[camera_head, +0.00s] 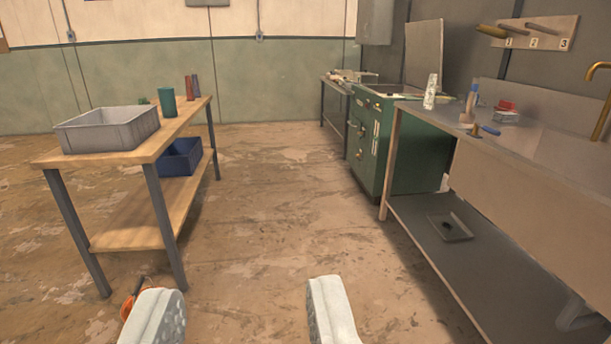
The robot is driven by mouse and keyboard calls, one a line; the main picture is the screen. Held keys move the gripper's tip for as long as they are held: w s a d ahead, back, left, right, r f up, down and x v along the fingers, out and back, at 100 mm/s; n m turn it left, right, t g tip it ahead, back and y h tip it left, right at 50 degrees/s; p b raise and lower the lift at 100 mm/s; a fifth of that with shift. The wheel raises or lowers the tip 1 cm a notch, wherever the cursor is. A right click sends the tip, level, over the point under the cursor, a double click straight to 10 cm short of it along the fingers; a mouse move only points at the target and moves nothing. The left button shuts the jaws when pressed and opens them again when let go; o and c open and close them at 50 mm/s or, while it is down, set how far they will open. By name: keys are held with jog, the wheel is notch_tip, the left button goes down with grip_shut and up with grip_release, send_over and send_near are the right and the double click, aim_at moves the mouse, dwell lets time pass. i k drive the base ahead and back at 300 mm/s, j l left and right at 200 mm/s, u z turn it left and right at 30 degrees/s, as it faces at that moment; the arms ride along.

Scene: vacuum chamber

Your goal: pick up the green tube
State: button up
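A green tube-like cylinder (167,102) stands upright on the wooden table (128,153) at the left, just right of a grey bin. A smaller green thing (143,101) shows partly behind the bin; its shape is too small to tell. My gripper (245,288) is at the bottom of the view, its two pale fingers wide apart. Nothing is between them but floor. It is well short of the table and to the right of it.
The grey bin (108,131) sits on the table, with reddish upright items (192,87) behind the cylinder. A blue bin (181,158) is on the lower shelf. A metal bench (540,135) and green cabinet (405,150) line the right. Open floor (280,200) lies between.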

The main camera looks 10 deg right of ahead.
aim_at(429, 102)
jog(key=i+z, duration=0.25)
jog(key=i, duration=0.6)
jog(key=i+j+z, duration=0.25)
jog(key=i, duration=0.6)
jog(key=i+z, duration=0.2)
jog(key=i, duration=2.8)
